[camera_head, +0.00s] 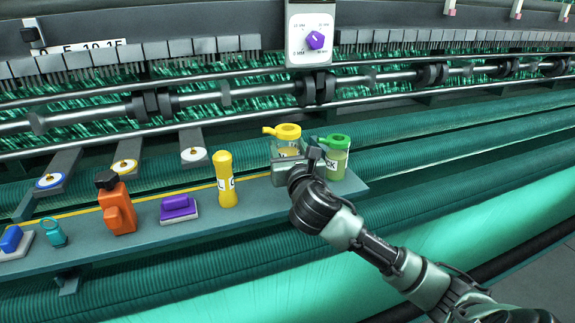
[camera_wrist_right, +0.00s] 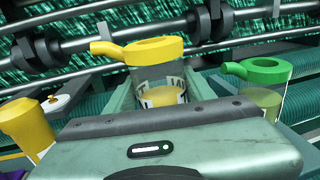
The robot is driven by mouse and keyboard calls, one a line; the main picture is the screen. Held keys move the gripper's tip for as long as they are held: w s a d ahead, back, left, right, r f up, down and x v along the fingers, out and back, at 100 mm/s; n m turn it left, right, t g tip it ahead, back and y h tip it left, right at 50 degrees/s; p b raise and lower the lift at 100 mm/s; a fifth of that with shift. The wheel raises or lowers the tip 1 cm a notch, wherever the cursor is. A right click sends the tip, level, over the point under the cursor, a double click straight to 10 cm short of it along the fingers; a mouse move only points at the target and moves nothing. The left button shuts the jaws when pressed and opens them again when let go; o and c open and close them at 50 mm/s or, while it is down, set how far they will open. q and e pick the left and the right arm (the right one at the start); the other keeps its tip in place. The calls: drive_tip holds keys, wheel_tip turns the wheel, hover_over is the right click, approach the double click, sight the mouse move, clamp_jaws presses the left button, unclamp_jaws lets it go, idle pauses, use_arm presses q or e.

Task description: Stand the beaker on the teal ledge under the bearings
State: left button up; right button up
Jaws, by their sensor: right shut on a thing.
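A clear beaker with a yellow ring top and side handle (camera_head: 287,132) is at the right part of the teal ledge (camera_head: 260,198). My right gripper (camera_head: 297,165) is shut on this yellow-topped beaker. In the right wrist view the yellow-topped beaker (camera_wrist_right: 158,75) stands upright between the jaws, with a little yellow content low inside. Its base is hidden by the gripper, so I cannot tell whether it touches the ledge. Black bearings (camera_head: 160,103) sit on the shaft above and behind the ledge. My left gripper is out of view.
A similar green-topped beaker (camera_head: 336,160) stands just right of the gripper. A yellow bottle (camera_head: 225,180), purple block (camera_head: 178,207), orange bottle (camera_head: 117,205) and teal cup (camera_head: 53,232) line the ledge leftward. Bare ledge lies between the yellow bottle and gripper.

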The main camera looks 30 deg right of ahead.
drive_tip(key=shift+f, duration=2.45)
drive_tip(key=shift+f, duration=0.1)
drive_tip(key=o, duration=1.6)
drive_tip(key=b+v, duration=0.2)
drive_tip(key=v, duration=1)
